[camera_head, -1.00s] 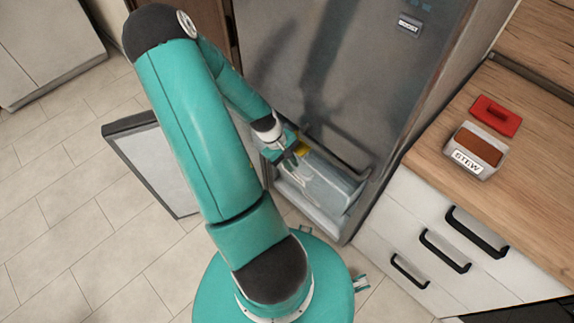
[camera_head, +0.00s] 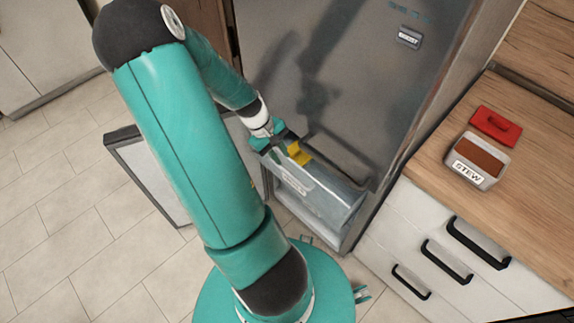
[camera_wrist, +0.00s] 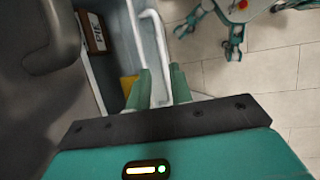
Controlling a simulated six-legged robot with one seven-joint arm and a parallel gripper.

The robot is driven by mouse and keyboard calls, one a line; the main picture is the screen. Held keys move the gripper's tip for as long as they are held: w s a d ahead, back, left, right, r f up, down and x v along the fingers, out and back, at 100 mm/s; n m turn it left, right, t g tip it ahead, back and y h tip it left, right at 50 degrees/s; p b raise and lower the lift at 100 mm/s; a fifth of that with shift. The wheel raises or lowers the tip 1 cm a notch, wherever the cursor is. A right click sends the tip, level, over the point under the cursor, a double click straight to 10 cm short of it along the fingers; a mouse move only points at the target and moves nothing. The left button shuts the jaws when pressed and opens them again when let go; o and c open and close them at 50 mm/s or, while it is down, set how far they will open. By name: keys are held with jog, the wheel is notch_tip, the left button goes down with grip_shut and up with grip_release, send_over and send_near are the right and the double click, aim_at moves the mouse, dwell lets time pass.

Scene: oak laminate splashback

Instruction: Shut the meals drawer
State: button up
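The meals drawer (camera_head: 322,203) is a clear, grey-edged bin standing out from the lower part of the fridge. Its front carries a small label too small to read. A yellow item (camera_head: 299,153) shows inside it, and the wrist view also shows a brown box (camera_wrist: 95,32) marked PIE. My gripper (camera_head: 279,141) is at the drawer's upper left front corner. In the wrist view its two fingers (camera_wrist: 160,86) are apart, close to the drawer's pale rim (camera_wrist: 155,40). I cannot tell whether they touch it.
A low open door (camera_head: 150,175) stands to the left of the drawer, behind my arm. The tall grey fridge front (camera_head: 340,80) rises above.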

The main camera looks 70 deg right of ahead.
jog(key=v, duration=0.4)
jog(key=shift+w+r, duration=0.15)
jog(key=shift+r, duration=0.15)
